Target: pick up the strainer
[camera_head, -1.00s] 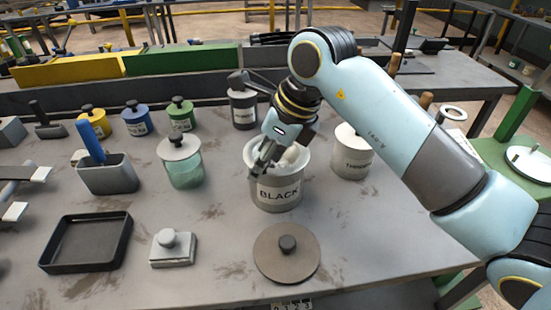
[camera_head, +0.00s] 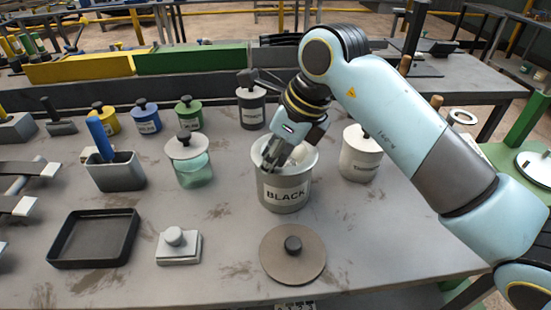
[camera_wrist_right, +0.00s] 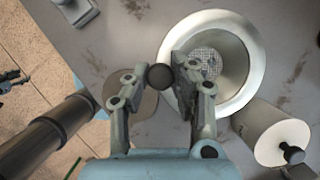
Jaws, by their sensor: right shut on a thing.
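The grey pot marked BLACK (camera_head: 284,196) stands upright in the middle of the table. In the right wrist view its wide pale mouth shows, with the mesh of the strainer (camera_wrist_right: 208,62) inside it. My right gripper (camera_head: 268,160) is at the left side of the pot's mouth, its fingers pointing down. In the right wrist view, a dark round knob shows between the fingertips (camera_wrist_right: 160,77); I cannot tell how it joins the strainer. The fingers partly hide the pot's inside in the head view. My left gripper is not in view.
A brown lid (camera_head: 293,263) with a dark knob lies in front of the pot. A glass jar (camera_head: 192,171) stands to the left and a white canister (camera_head: 360,160) to the right. A black tray (camera_head: 94,238) and a small grey block (camera_head: 178,248) lie front left.

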